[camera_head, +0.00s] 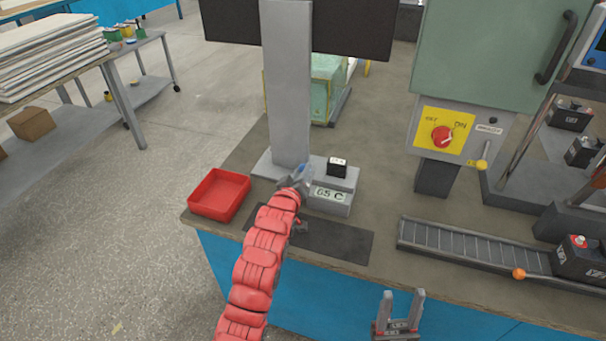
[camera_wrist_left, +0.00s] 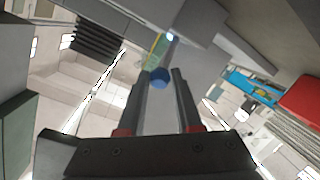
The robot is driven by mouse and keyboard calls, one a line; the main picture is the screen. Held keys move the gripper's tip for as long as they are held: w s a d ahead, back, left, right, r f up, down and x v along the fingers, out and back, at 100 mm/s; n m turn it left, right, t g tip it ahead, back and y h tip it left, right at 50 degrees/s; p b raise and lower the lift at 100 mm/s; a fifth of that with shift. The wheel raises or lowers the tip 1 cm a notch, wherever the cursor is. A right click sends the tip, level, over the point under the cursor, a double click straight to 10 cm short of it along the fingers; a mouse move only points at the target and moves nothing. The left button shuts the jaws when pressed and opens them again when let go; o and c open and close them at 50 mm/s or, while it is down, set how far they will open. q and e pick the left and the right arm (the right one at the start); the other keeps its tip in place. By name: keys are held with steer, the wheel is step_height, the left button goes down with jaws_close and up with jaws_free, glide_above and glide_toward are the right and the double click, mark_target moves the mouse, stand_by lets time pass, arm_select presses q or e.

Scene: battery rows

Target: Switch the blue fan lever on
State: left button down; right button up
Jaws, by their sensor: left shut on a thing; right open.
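The blue fan lever shows its round blue knob (camera_wrist_left: 159,78) in the left wrist view, between my left fingertips. In the head view a bit of blue (camera_head: 306,169) shows at the left side of the grey box with the "65 C" display (camera_head: 330,196). My left gripper (camera_head: 298,180) reaches in there on its red arm and is shut on the lever. The lever's shaft and its setting are hidden by the gripper. My right gripper (camera_head: 401,305) is open and empty, fingers upright, at the bench's front edge.
A red tray (camera_head: 220,193) sits left of the grey column (camera_head: 288,90). A black-and-white block (camera_head: 337,167) stands on the display box. A red switch (camera_head: 442,136) on a yellow plate and a roller track (camera_head: 470,247) lie to the right. A dark mat (camera_head: 335,238) is bare.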

arm_select(q)
steer(key=shift+s+f+t+b, duration=0.25)
steer(key=shift+t+b, duration=0.15)
stand_by(0.3)
steer(key=c, duration=0.6)
jaws_free()
steer(key=v, duration=1.7)
steer(key=shift+s+a+f+b, duration=0.15)
steer(key=shift+a+f+b, duration=0.05)
steer(key=shift+a+b, duration=0.15)
